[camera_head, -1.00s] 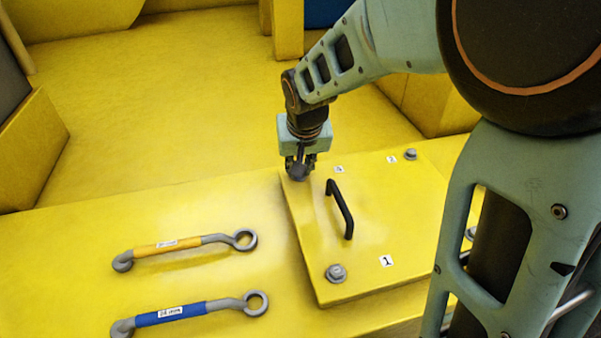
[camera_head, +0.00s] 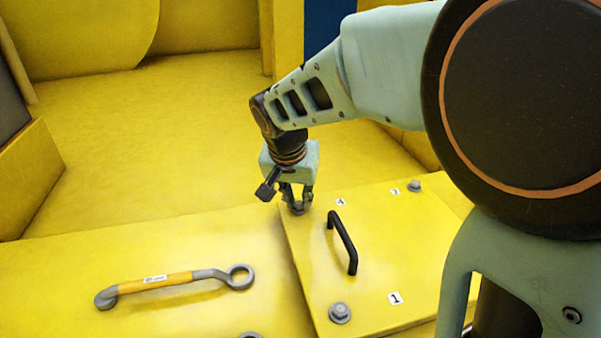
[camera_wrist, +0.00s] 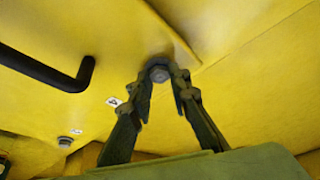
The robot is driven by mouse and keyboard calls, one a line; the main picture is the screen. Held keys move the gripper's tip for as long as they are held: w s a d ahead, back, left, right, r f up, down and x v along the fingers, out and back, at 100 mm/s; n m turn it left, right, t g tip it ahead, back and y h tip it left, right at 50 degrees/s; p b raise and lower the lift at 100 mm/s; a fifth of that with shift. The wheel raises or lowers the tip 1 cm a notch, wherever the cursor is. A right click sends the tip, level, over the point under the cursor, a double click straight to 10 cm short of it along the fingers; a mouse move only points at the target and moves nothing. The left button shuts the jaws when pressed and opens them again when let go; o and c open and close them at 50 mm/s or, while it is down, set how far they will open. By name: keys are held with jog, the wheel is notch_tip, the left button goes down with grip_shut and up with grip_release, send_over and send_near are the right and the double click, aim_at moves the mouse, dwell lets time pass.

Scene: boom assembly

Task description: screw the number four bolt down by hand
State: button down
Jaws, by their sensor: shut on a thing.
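The number four bolt (camera_wrist: 159,73) is a grey hex bolt at a corner of the yellow cover plate (camera_head: 375,255), beside the label marked 4 (camera_head: 341,202). My gripper (camera_head: 297,205) points down over this corner in the head view, with its fingers around the bolt head. In the wrist view my gripper (camera_wrist: 166,76) has one fingertip on each side of the bolt head, shut on it. The bolt's shank and its seating are hidden, so I cannot tell how deep it sits.
A black handle (camera_head: 342,242) stands up from the plate close to my gripper. Other bolts sit by label 1 (camera_head: 340,313) and at the far edge (camera_head: 414,185). The yellow floor behind is clear.

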jog(key=shift+r, duration=0.1)
jog(key=c, duration=1.8)
grip_release()
jog(key=v, duration=0.7)
jog(key=shift+r, duration=0.2)
jog(key=shift+s, duration=0.15)
